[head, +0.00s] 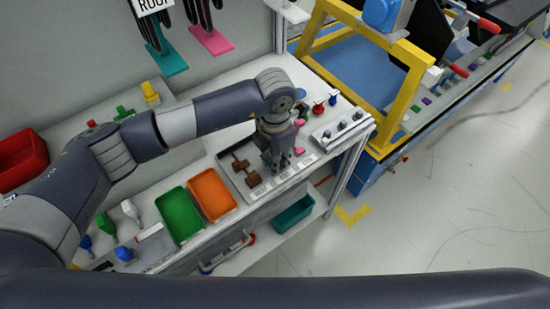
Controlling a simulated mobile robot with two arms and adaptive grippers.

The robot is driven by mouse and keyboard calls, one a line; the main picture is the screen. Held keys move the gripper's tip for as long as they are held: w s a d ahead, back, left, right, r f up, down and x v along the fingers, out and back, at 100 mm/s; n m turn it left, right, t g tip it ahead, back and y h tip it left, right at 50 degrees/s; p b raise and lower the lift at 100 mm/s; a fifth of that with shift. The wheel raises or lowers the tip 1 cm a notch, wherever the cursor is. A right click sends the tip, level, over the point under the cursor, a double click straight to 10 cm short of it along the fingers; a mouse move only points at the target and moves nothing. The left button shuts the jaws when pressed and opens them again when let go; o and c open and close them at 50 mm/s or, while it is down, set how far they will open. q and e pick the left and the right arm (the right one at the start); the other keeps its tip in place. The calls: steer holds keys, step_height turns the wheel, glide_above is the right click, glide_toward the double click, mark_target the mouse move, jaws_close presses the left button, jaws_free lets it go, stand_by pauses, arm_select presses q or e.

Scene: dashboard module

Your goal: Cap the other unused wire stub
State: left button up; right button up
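My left arm reaches in from the left over the workbench. Its gripper (280,163) points down over the grey tray with brown pieces. The fingers look close together, but I cannot tell whether they are shut or hold anything. No wire stub or cap can be made out clearly. Small pink pieces (299,151) lie right beside the gripper, and I cannot tell what they are. The yellow frame (411,98) of the module stands at the back right, apart from the gripper. My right gripper is not in view.
Brown pieces (252,180) lie on the tray. Green (180,215) and orange (212,194) bins stand left of it. Small red (318,108) and blue (333,98) items and a grey block with black knobs (342,131) stand right. The floor at right is clear.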

arm_select(q)
steer(key=shift+f, duration=0.2)
steer(key=o, duration=0.8)
steer(key=shift+r, duration=0.2)
step_height(320, 180, up, 12)
steer(key=shift+f, duration=0.15)
